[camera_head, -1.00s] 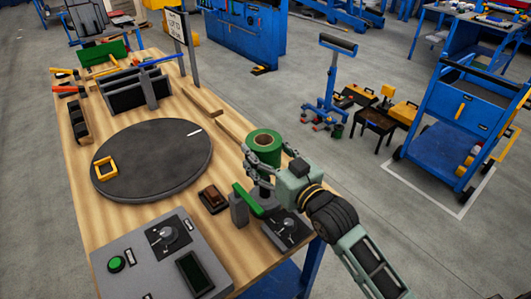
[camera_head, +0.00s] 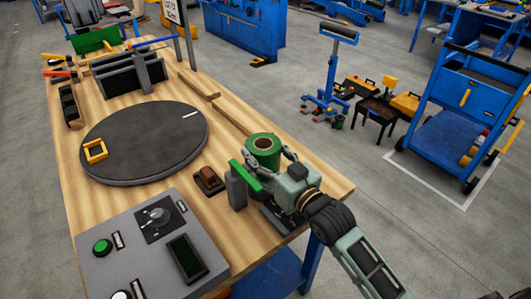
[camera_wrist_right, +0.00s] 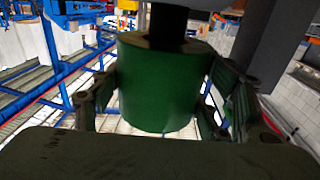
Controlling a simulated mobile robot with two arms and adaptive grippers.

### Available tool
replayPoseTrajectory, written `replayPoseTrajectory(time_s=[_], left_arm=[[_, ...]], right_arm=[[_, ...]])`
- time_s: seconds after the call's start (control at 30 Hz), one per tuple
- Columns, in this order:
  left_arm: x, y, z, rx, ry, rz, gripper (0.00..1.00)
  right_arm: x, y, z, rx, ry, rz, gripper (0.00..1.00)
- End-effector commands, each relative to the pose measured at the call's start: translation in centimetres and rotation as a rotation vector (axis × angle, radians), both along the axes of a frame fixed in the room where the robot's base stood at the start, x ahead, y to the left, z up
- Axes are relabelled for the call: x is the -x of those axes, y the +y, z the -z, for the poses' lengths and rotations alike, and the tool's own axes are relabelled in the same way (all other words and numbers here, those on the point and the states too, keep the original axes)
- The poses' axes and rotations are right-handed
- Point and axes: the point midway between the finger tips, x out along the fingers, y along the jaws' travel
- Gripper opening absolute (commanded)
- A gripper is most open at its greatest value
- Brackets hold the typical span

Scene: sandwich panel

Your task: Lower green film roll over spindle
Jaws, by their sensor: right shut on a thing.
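The green film roll (camera_head: 265,158) stands upright above the dispenser base (camera_head: 277,217) near the table's right edge. It is a green cylinder with a tan core and a dark centre hole. My right gripper (camera_head: 266,164) is shut on the roll, with its fingers on either side. In the right wrist view, the green roll (camera_wrist_right: 160,88) sits between the two fingers. There a dark shaft, apparently the spindle (camera_wrist_right: 168,22), meets the roll's end. How far the spindle reaches inside is hidden. My left gripper is not in view.
A green lever (camera_head: 246,177) and grey post (camera_head: 236,187) stand close left of the roll. Wooden strips (camera_head: 232,119) run behind.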

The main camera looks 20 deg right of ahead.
Motion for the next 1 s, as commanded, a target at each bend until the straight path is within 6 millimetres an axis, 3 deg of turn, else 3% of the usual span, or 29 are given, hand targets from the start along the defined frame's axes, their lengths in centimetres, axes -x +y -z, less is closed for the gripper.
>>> replayPoseTrajectory(time_s=[0.97,1.0], left_arm=[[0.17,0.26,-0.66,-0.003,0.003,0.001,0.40],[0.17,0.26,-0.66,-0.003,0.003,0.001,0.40]], right_arm=[[0.36,-0.08,-0.09,0.000,-0.003,0.000,0.35],[0.36,-0.08,-0.10,0.000,-0.003,0.000,0.72]])
